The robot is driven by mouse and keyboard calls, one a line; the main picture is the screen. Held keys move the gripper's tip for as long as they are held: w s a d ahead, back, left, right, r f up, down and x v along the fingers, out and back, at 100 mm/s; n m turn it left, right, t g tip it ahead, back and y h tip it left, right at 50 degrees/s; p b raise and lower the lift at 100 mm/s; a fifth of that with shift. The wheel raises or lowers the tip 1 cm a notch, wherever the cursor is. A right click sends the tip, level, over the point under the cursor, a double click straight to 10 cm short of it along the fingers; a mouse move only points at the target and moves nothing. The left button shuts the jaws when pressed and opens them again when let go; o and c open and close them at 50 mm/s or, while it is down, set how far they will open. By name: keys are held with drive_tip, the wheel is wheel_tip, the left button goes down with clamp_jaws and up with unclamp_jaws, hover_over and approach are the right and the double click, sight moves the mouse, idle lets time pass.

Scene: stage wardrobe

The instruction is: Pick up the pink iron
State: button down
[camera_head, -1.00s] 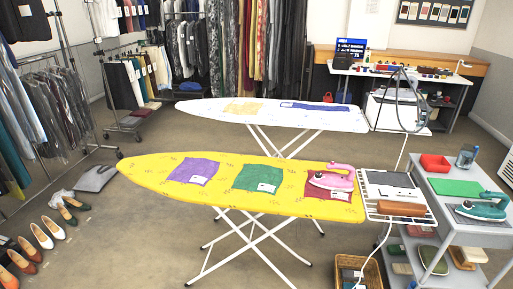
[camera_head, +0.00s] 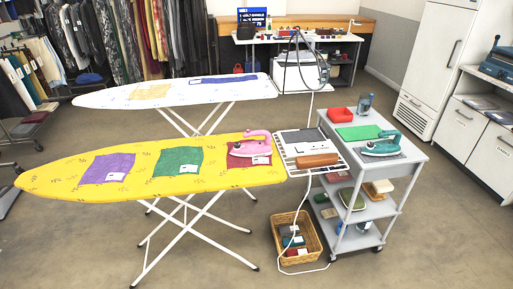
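The pink iron (camera_head: 252,144) stands on a dark red cloth (camera_head: 248,160) near the right end of the yellow ironing board (camera_head: 60,178). A small white label lies by its lower edge. A purple cloth (camera_head: 108,168) and a green cloth (camera_head: 178,161) lie further left on the same board. A second iron, teal (camera_head: 382,145), stands on the grey cart (camera_head: 412,156) to the right. My gripper does not show in this view.
A white wire rest (camera_head: 290,152) with a brown block (camera_head: 317,160) adjoins the board's right end. A wicker basket (camera_head: 318,246) stands on the floor below. A white ironing board (camera_head: 110,96) stands behind. Floor is clear in front of the cart.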

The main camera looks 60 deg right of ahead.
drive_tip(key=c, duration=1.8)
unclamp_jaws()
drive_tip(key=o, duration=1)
